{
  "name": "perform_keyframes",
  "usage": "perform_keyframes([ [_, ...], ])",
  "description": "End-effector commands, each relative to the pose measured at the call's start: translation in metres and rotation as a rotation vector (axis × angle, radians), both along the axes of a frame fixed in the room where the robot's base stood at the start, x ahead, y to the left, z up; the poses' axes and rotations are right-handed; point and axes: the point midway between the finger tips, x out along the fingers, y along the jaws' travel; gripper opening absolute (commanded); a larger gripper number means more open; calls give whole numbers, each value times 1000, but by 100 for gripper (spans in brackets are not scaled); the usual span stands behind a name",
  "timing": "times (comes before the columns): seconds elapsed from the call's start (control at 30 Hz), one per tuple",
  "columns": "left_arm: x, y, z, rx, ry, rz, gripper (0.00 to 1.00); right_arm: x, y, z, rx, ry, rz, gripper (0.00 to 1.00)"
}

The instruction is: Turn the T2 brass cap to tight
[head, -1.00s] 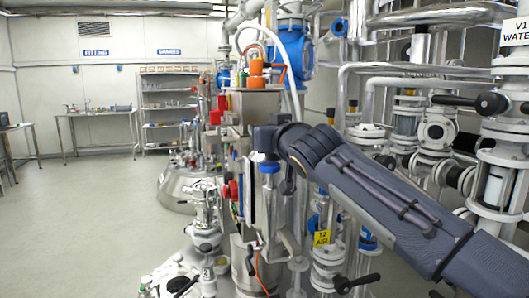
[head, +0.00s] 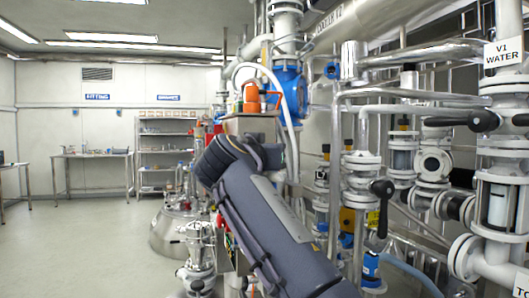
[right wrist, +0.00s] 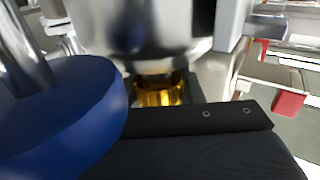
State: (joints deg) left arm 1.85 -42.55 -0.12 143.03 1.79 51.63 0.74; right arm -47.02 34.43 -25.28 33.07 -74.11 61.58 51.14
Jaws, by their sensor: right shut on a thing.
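The brass cap (right wrist: 158,93) shows in the right wrist view, just under a rounded steel vessel or housing (right wrist: 150,30). My right gripper (right wrist: 160,101) is at the cap, with a dark finger in front of its lower part and dark finger parts at its side. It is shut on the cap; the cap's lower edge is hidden. In the head view my right arm reaches in from below, and its gripper and the cap are hidden behind it. No tight mark can be read. My left gripper is in neither view.
A blue rounded part (right wrist: 65,115) on a steel stem sits close at the left of the right wrist view. Valves and pipes crowd the right, including a black-handled valve (head: 380,205). The floor (head: 90,240) at left is clear.

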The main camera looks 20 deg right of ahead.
Motion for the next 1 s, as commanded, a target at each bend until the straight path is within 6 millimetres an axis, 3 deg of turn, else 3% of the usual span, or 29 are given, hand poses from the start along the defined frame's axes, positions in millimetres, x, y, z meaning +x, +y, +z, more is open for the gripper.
perform_keyframes([
  [0.7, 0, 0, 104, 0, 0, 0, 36, -7, -7, 7, -2, 2, -610, 11],
  [1.0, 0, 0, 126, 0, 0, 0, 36, -9, -8, 3, 1, 2, -725, 11],
])
